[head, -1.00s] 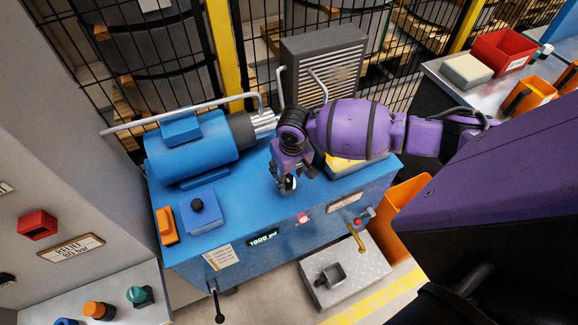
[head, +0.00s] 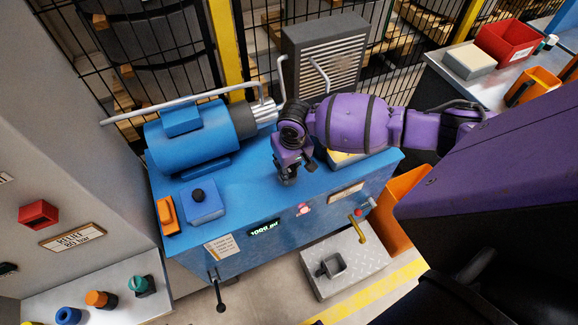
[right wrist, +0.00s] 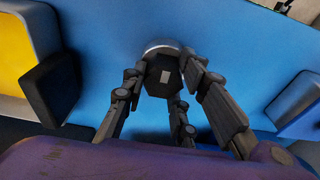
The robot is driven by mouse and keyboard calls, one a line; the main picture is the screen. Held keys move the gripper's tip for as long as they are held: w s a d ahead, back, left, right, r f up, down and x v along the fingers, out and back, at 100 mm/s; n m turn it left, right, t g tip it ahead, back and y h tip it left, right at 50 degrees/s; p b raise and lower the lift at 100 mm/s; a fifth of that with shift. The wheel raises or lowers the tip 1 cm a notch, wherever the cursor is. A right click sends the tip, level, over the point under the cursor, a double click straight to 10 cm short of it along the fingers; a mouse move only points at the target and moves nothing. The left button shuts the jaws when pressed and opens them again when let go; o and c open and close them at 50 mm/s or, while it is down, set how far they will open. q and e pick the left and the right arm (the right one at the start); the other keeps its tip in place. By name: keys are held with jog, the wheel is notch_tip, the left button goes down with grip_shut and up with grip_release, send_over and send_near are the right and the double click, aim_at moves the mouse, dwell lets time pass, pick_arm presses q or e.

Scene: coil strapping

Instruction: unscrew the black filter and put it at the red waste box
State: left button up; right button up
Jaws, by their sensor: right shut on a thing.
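The black filter (right wrist: 163,76) shows in the right wrist view as a dark, faceted cap with a pale square mark, in front of a silver ring on the blue surface. My right gripper (right wrist: 162,98) has its fingers around it, shut on it. In the head view my right gripper (head: 287,177) points down at the top of the blue machine (head: 240,207), and the filter is mostly hidden by it. The red waste box (head: 500,50), open and with a white label, stands on the bench at the far right. My left gripper is not in view.
A blue motor (head: 190,140) with a grey pipe lies left of my right gripper. A blue box with a black knob (head: 198,195) is at the machine's left front. A grey box (head: 469,62) stands beside the red box. An orange bin (head: 402,200) is on the floor.

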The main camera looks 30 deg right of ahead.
jog(key=shift+d, duration=0.2)
grip_shut()
jog(key=shift+d+n, duration=0.1)
jog(key=shift+n, duration=0.9)
jog(key=n, duration=0.4)
jog(key=shift+w+f+y+b, duration=0.1)
jog(key=shift+y+b, duration=0.2)
jog(key=shift+b, duration=0.05)
jog(key=shift+n, duration=0.9)
